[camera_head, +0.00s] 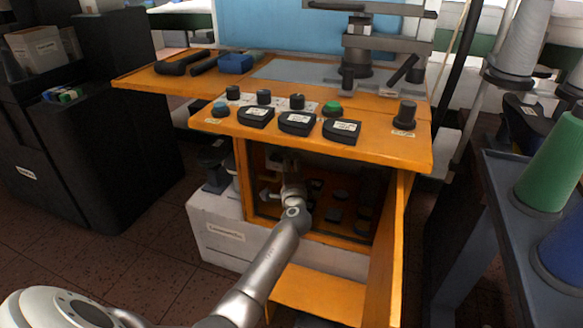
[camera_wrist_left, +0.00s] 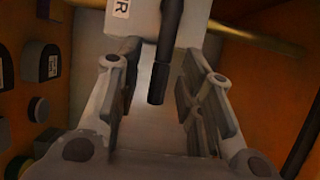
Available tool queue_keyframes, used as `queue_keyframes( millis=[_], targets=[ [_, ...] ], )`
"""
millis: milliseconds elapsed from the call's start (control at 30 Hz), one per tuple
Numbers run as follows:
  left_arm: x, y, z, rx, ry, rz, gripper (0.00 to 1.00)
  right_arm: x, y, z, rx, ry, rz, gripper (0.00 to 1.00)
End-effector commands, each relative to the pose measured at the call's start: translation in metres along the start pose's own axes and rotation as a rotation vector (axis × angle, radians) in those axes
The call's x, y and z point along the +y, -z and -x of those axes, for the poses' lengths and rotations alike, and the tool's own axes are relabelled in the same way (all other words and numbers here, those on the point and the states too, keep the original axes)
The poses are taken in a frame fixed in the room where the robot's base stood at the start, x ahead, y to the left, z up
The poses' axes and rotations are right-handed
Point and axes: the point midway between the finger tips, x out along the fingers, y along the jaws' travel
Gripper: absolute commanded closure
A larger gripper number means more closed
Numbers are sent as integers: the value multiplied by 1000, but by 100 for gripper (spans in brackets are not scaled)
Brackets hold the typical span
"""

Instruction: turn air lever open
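The air lever (camera_wrist_left: 164,62) is a dark rod with a thicker grip end. In the left wrist view it comes down from the top, in front of a pale block (camera_wrist_left: 140,22) with a partly visible label ending in "R". My left gripper (camera_wrist_left: 162,95) is open, with one finger on each side of the lever's end. Gaps show between the lever and both finger pads. In the head view my left gripper (camera_head: 284,170) is inside the open orange cabinet (camera_head: 405,210), under its top. The lever cannot be made out there. My right gripper is in neither view.
Dark knobs and switches (camera_wrist_left: 40,65) line the cabinet panel left of my gripper. The orange top (camera_head: 390,150) overhangs my arm and carries knobs and labelled black pads (camera_head: 297,122). A white box (camera_head: 225,235) stands at the cabinet's lower left. A yellow rod (camera_wrist_left: 255,38) crosses behind.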

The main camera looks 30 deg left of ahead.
Motion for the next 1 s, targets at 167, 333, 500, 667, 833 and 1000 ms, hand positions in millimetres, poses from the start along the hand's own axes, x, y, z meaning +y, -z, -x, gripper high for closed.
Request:
queue_keyframes(
  millis=[167, 333, 500, 667, 833, 1000],
  targets=[
    [0, 0, 0, 0, -1, 0, 65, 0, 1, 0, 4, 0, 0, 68],
    [0, 0, 0, 0, -1, -1, 78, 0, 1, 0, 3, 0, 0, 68],
    [0, 0, 0, 0, -1, -1, 100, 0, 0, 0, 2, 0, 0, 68],
    [0, 0, 0, 0, -1, -1, 100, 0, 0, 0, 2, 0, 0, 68],
    [0, 0, 0, 0, -1, 0, 100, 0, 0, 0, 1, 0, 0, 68],
    [-1, 0, 0, 0, -6, 11, 100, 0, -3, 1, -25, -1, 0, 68]
  ],
)
